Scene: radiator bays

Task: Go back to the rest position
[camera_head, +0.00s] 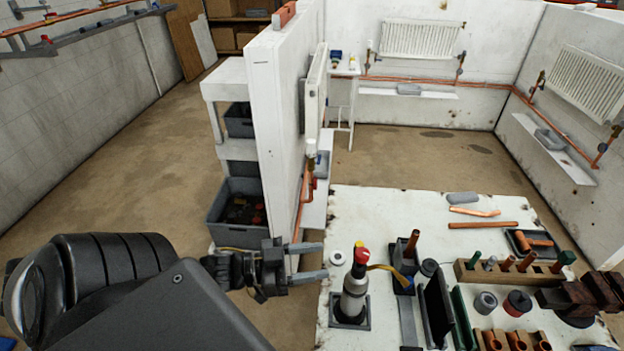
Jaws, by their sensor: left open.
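My left gripper (308,262) reaches in from the lower left, with its two dark grey fingers apart and pointing right. It is open, and nothing shows between its fingers. It hangs in front of the white partition wall, just left of the white workbench (385,225). A gas torch (355,285) with a red top stands upright in a dark square holder on the bench, a little right of the fingertips. My right gripper does not show.
The bench holds copper pipes (483,225), a wooden rack (510,272) of tools and a brown vise (585,295). A shelf with grey bins (240,205) stands left of the partition. Radiators (418,39) hang on the walls. The floor at left (130,170) is clear.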

